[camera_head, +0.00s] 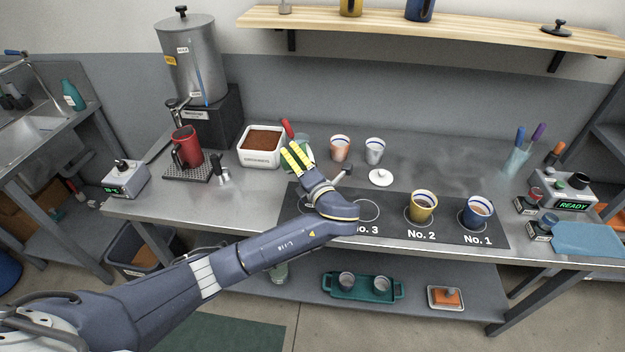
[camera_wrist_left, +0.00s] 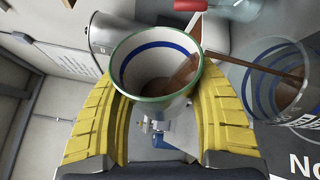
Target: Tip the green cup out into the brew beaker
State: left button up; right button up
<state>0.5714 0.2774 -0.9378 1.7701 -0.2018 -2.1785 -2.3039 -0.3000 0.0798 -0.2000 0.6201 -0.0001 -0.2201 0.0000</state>
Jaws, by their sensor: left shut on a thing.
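My left gripper (camera_head: 296,156) is shut on the green cup, above the counter behind the No. 3 and neighbouring spots. In the wrist view the gripper's yellow fingers (camera_wrist_left: 163,125) clasp the cup's sides. The green cup (camera_wrist_left: 140,72) has a green rim, a white inside and a blue band; it is tilted. Brown liquid lies along its right inner wall, and a thin brown streak runs from its rim toward a clear glass beaker (camera_wrist_left: 262,92) at the right. In the head view the fingers mostly hide the cup, and I cannot make out the beaker. My right gripper is out of view.
A white tub (camera_head: 262,146) of brown grounds stands left of the gripper. A copper cup (camera_head: 340,149), a grey cup (camera_head: 375,151) and a white lid (camera_head: 381,177) stand to the right. A yellow cup (camera_head: 422,206) and a blue cup (camera_head: 477,212) stand on the dark mat.

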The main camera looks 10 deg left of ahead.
pick_arm(q)
jog(key=shift+r, duration=0.1)
dwell(0.4)
jog(key=shift+f+m+t, duration=0.3)
jog(key=shift+f+m, duration=0.05)
jog(key=shift+m, duration=0.55)
dwell(1.6)
jog(key=shift+w+d+r+m+y, duration=0.1)
jog(key=shift+d+r+m+y, duration=0.1)
jog(key=shift+m+y, duration=0.25)
dwell(0.6)
jog(key=shift+f, duration=0.1)
jog(key=shift+a+r+n+h, duration=0.15)
jog(key=shift+n+h, duration=0.1)
jog(key=shift+n, duration=0.35)
jog(key=shift+r+n+h, duration=0.15)
jog(key=shift+n+h, duration=0.05)
jog(key=shift+n, duration=0.35)
jog(key=shift+a+f+n+g, duration=0.15)
jog(key=shift+f+n+g, duration=0.25)
jog(key=shift+n, duration=0.3)
